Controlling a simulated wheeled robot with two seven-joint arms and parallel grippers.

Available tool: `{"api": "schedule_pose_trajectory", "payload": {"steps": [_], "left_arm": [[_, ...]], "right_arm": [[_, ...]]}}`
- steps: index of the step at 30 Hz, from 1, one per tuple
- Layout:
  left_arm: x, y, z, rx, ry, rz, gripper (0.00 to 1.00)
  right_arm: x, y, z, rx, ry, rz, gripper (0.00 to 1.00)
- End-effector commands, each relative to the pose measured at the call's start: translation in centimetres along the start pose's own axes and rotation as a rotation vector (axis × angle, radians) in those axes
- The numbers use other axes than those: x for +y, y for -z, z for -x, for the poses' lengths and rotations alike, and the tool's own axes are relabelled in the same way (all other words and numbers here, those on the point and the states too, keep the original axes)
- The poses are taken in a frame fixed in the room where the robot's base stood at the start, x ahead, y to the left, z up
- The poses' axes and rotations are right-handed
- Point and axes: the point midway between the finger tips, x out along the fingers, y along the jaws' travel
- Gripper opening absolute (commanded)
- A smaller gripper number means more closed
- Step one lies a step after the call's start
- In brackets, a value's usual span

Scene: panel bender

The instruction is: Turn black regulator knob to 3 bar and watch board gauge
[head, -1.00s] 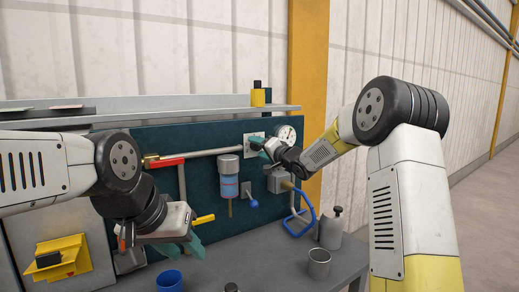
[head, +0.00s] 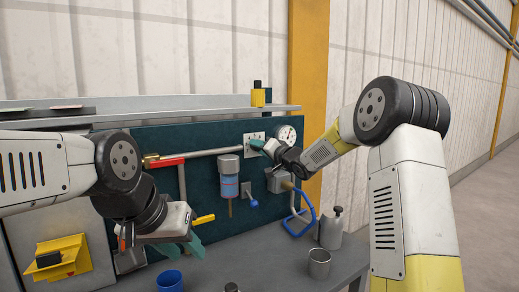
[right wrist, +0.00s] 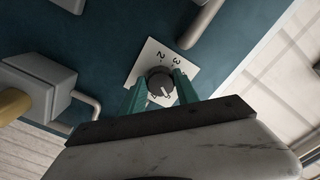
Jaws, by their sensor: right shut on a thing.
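The black regulator knob (right wrist: 159,82) sits on a white scale plate (right wrist: 155,53) whose figures 2 and 3 show in the right wrist view. A pale pointer mark on the knob faces toward the lower right of that view, toward my palm. My right gripper (right wrist: 158,92) is shut on the knob, one teal finger on each side. In the head view my right gripper (head: 261,146) covers the knob. The round board gauge (head: 286,134) is just right of it; its needle is too small to read. My left gripper (head: 190,248) hangs before the board, fingers partly hidden.
Below stand a blue cup (head: 170,281), a metal cup (head: 319,263) and a grey bottle (head: 331,228). A yellow bottle (head: 258,95) stands on the shelf.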

Motion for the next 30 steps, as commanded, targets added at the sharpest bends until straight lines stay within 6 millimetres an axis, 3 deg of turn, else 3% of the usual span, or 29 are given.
{"api": "schedule_pose_trajectory", "payload": {"steps": [30], "left_arm": [[0.00, 0.00, 0.00, 0.000, 0.000, 0.000, 0.36]], "right_arm": [[0.43, 0.11, 0.02, -0.002, -0.001, 0.950, 0.00]]}}
